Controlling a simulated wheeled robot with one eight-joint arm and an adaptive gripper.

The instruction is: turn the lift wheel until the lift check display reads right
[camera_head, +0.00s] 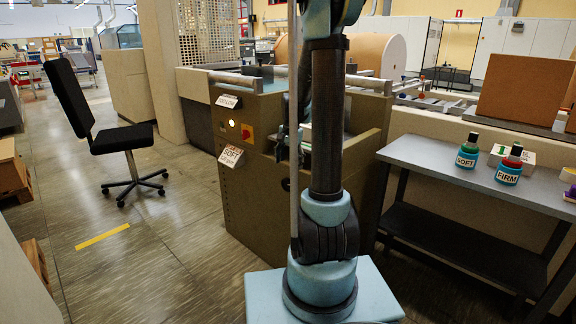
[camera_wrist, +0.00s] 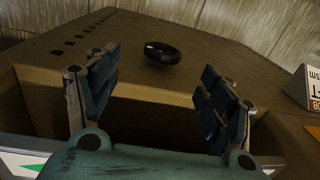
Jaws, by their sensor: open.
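A small black wheel (camera_wrist: 163,52) sits on the brown face of the machine in the wrist view, beyond my fingertips and roughly between them. In the head view a dark round shape (camera_head: 286,184) on the machine front, beside my arm, looks like the same wheel. My gripper (camera_wrist: 160,88) is open and empty, with a finger on either side of the picture and a gap between them and the wheel.
A grey table (camera_head: 430,158) at right holds SOFT (camera_head: 467,152) and FIRM (camera_head: 510,166) bottles. A black chair (camera_head: 122,138) stands left; the floor between is clear.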

